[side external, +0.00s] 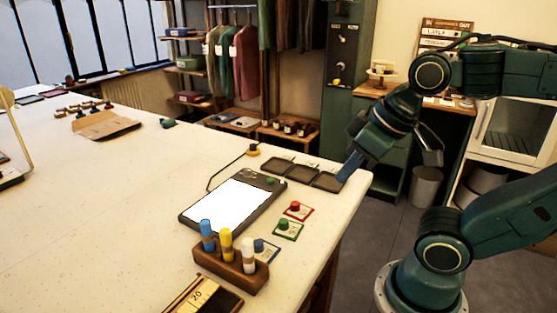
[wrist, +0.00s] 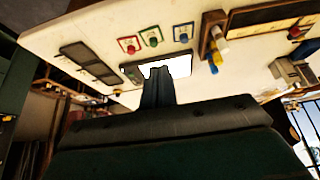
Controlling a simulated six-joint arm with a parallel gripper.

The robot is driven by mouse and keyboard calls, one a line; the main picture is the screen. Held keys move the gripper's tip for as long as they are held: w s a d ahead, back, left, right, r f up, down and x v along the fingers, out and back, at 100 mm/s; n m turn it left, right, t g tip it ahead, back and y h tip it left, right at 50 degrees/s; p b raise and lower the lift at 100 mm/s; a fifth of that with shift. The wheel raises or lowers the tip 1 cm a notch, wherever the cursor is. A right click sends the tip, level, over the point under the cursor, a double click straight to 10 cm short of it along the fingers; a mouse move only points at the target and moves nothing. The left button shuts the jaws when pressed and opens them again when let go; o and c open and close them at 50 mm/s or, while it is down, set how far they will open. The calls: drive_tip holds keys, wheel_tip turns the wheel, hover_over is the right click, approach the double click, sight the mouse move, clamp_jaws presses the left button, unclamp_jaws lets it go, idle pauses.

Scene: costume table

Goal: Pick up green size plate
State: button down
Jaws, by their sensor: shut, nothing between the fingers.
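The green size plate (side external: 288,232) is a small white card with a green border and a green knob, lying flat on the table near its right edge. It also shows in the wrist view (wrist: 151,37). The red size plate (side external: 301,213) lies just behind it, and the blue one (side external: 269,251) lies in front, partly hidden by a wooden block. My gripper (side external: 346,174) is shut and empty, above the table's far right corner beside the dark trays, well behind and right of the green plate. Its closed fingers (wrist: 158,72) show in the wrist view.
A wooden block (side external: 228,270) holds upright blue, yellow and white pegs. A tablet with a bright white screen (side external: 228,203) lies left of the plates. Dark shallow trays (side external: 300,172) lie behind. The left of the table (side external: 110,200) is largely clear.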

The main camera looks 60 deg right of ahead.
drive_tip(key=c, duration=1.1)
unclamp_jaws()
drive_tip(key=shift+w, duration=0.1)
drive_tip(key=w+d+f+m+g, duration=0.1)
drive_tip(key=w+m+g, duration=0.1)
drive_tip(key=w+m, duration=0.3)
drive_tip(key=w+f+m+g, duration=0.1)
drive_tip(key=w+f+m, duration=0.1)
drive_tip(key=w+m, duration=0.2)
drive_tip(key=w+d+f+m+g, duration=0.1)
drive_tip(key=w+m+g, duration=0.1)
drive_tip(key=w+m, duration=0.3)
drive_tip(key=shift+w+d+f+m+g, duration=0.15)
drive_tip(key=shift+f+m, duration=0.05)
drive_tip(key=shift+m, duration=0.55)
drive_tip(key=shift+w+d+f+m+g, duration=0.15)
drive_tip(key=shift+f+m, duration=0.05)
drive_tip(key=shift+m, duration=0.55)
hover_over(282, 220)
drive_tip(key=shift+f, duration=4.3)
